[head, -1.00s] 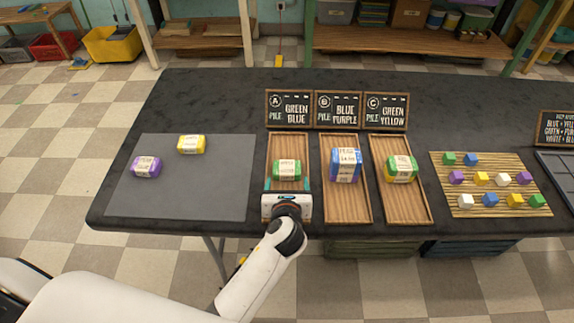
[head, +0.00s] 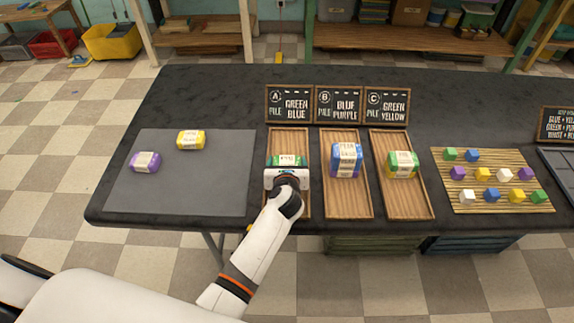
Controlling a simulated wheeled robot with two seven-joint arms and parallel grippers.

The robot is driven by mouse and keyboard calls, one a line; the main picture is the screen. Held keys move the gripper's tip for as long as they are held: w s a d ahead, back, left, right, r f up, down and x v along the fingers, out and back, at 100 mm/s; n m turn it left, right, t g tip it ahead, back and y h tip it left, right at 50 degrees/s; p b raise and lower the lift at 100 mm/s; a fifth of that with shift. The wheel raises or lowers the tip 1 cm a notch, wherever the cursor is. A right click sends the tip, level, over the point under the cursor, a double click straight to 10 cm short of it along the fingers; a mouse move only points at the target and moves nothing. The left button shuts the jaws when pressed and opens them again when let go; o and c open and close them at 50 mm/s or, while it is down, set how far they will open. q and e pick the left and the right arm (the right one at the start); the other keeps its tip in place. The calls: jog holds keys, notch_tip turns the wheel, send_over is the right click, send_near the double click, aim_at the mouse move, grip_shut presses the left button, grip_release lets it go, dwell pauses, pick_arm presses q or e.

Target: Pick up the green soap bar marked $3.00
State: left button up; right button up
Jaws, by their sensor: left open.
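A green soap bar (head: 288,160) with a pale label lies in the wooden tray under sign A; its price is too small to read. My left gripper (head: 287,168) is open at this bar, with its fingers on the bar's left and right sides. Its white body hides the bar's near part; I cannot tell whether the fingers touch it. Another green bar (head: 402,165), with some yellow showing under it, is in the tray under sign C. My right gripper is not in view.
A blue bar stack (head: 346,160) stands in the middle tray (head: 348,205). A yellow bar (head: 190,140) and a purple bar (head: 145,162) lie on the grey mat (head: 190,190) at left. Several coloured cubes sit on a slatted mat (head: 490,154) at right. Signs (head: 338,106) stand behind the trays.

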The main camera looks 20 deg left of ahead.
pick_arm(q)
jog(key=c, duration=0.7)
jog(key=shift+r, duration=0.1)
